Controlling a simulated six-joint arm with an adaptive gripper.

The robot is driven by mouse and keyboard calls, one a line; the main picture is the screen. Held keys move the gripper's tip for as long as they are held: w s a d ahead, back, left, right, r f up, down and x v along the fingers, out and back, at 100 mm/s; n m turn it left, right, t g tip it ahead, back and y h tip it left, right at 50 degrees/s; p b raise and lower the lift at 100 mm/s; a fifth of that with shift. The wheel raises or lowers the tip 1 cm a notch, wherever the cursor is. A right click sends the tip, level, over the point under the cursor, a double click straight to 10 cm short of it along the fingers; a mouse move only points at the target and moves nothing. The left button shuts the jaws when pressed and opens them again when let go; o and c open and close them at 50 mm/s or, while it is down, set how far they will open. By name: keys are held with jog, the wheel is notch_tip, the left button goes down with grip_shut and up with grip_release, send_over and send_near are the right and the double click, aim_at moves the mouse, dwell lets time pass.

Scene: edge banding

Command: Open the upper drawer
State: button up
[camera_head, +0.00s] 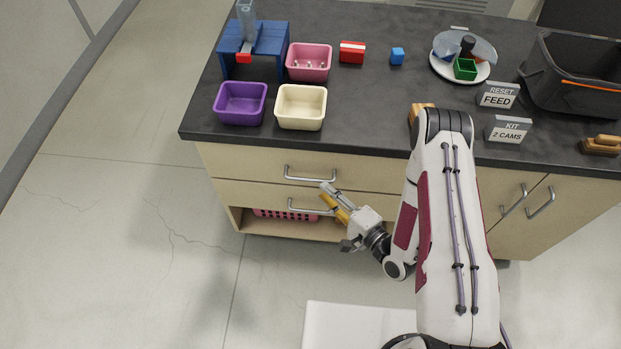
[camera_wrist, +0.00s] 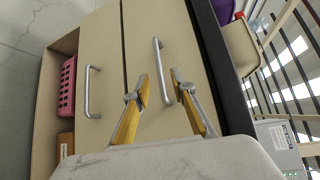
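The upper drawer (camera_head: 240,162) is the pale wood front just under the dark countertop, and it is shut. Its grey bar handle (camera_head: 310,174) also shows in the wrist view (camera_wrist: 160,62), where the drawer is turned on its side. My gripper (camera_head: 324,191) is in front of the drawers, below the upper handle in the head view. In the wrist view my gripper (camera_wrist: 161,82) is open, with its yellow fingers apart. The upper handle's near end appears between the fingertips; I cannot tell the depth gap. Nothing is held.
The shut lower drawer's handle (camera_head: 308,206) is close to my gripper. An open shelf below holds a pink basket (camera_head: 284,214). Bins, a blue stand (camera_head: 258,40) and other items sit on the countertop (camera_head: 370,110). The floor (camera_head: 150,240) at left is clear.

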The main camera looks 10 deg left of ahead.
aim_at(310, 179)
jog(key=shift+w+a, duration=0.1)
dwell(0.3)
jog(key=shift+x, duration=3.75)
jog(key=shift+f, duration=0.1)
grip_shut()
